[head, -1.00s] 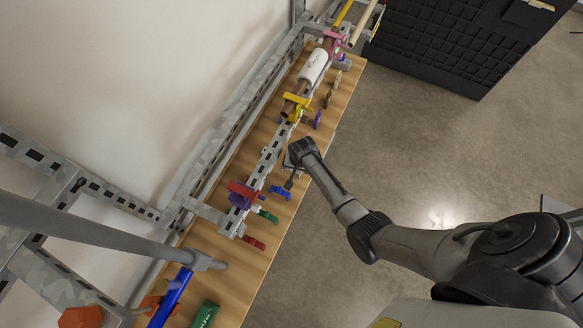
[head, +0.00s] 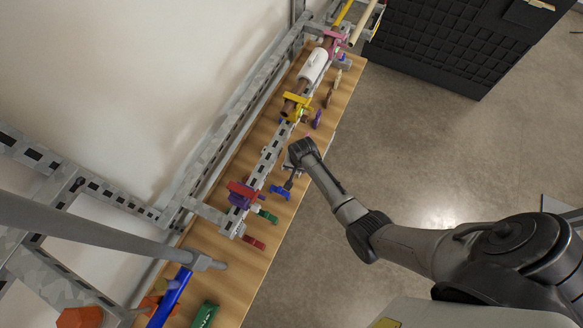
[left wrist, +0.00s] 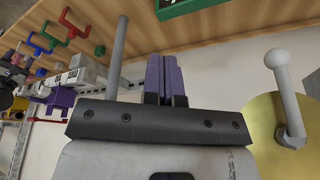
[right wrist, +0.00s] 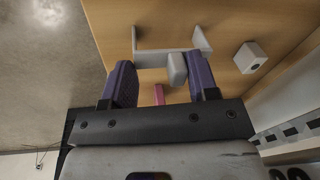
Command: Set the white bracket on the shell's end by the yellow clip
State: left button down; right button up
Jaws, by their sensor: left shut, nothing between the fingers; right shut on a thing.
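The white shell (head: 314,66) sits around the brown pipe on the cart in the head view. The yellow clip (head: 296,104) is on the same pipe, just below the shell's near end. My right gripper (head: 292,170) is beside the grey rail, below the clip in the picture; its fingers are mostly hidden there. In the right wrist view, its purple fingers (right wrist: 162,70) are set wide apart, shut on the pale white bracket (right wrist: 177,68), with the wooden top behind. My left gripper (left wrist: 167,58) shows in the left wrist view, fingers together and empty.
The grey slotted rail (head: 262,168) runs along the wooden top (head: 232,268). A blue clip (head: 280,192), a red clip (head: 243,190) and a green piece (head: 204,315) lie nearby. A white block (right wrist: 250,57) is near the bracket. Open floor lies to the right.

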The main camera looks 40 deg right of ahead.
jog(key=shift+r, duration=0.15)
jog(key=shift+r+p, duration=0.3)
jog(key=shift+p, duration=0.2)
jog(key=c, duration=0.3)
jog(key=shift+r, duration=0.2)
jog(key=shift+c, duration=0.3)
jog(key=shift+r+p, duration=0.15)
jog(key=shift+p, duration=0.2)
grip_shut()
jog(key=shift+r+p, duration=0.2)
jog(key=shift+p, duration=0.15)
